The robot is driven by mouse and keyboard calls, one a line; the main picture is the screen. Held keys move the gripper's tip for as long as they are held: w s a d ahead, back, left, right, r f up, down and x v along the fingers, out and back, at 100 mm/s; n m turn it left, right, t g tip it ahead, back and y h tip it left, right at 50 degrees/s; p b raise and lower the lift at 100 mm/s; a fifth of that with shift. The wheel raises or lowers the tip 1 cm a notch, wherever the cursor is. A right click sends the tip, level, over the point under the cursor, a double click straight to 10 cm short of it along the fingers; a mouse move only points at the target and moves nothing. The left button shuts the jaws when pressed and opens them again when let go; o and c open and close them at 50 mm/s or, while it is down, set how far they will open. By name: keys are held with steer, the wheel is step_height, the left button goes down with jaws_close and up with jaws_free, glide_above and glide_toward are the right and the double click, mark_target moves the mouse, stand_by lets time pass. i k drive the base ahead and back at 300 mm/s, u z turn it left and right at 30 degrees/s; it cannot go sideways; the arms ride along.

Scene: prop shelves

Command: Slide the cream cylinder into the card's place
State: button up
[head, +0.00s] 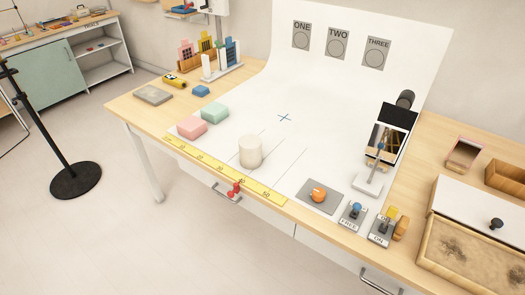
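The cream cylinder (250,152) stands upright on the white sheet (325,150), close behind the yellow ruler. Thin lines run across the sheet beside it. Three grey cards hang on the upright part of the sheet: ONE (301,35), TWO (337,43) and THREE (376,53), each with a circle. I cannot tell which card the task means. A small blue cross (285,118) is marked on the sheet behind the cylinder. My gripper is not in view.
A pink block (192,128) and a mint block (214,112) sit left of the cylinder. A mirror stand (369,182), orange ball (319,195) and switches (353,216) stand right. The sheet's middle is clear.

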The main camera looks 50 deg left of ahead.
mark_target(250, 145)
steer(key=u, duration=2.05)
steer(key=k, duration=0.45)
steer(key=u, duration=1.3)
steer(key=i, duration=1.05)
steer(key=u, duration=0.35)
steer(key=i, duration=1)
steer(key=z, duration=1.25)
steer(key=i, duration=0.65)
steer(key=z, duration=0.75)
